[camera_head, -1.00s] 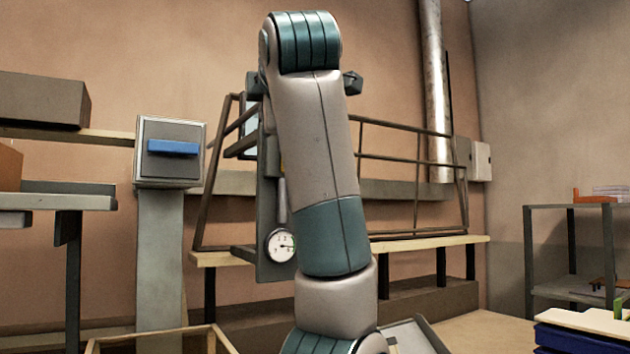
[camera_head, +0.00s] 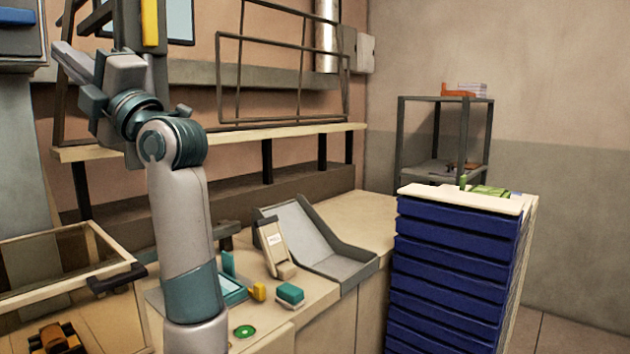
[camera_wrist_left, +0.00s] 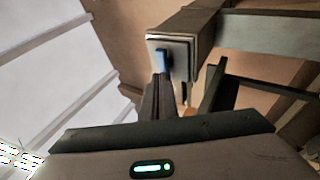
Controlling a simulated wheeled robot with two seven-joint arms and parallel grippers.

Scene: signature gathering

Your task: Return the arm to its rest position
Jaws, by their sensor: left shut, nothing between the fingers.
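My left arm (camera_head: 180,215) rises from the bottom of the head view and bends at its elbow. Its gripper (camera_head: 62,50) is at the upper left, pointing up and left, high above the counter and in front of the back shelf. In the left wrist view the gripper's fingers (camera_wrist_left: 161,82) are together with nothing between them. They point toward a grey box with a blue slot (camera_wrist_left: 165,55), apart from it. My right gripper is in neither view.
A grey sloped tray (camera_head: 310,240), a tan stand with a label (camera_head: 272,250) and a green block (camera_head: 290,293) sit on the counter. A tall blue stack (camera_head: 450,270) stands at right.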

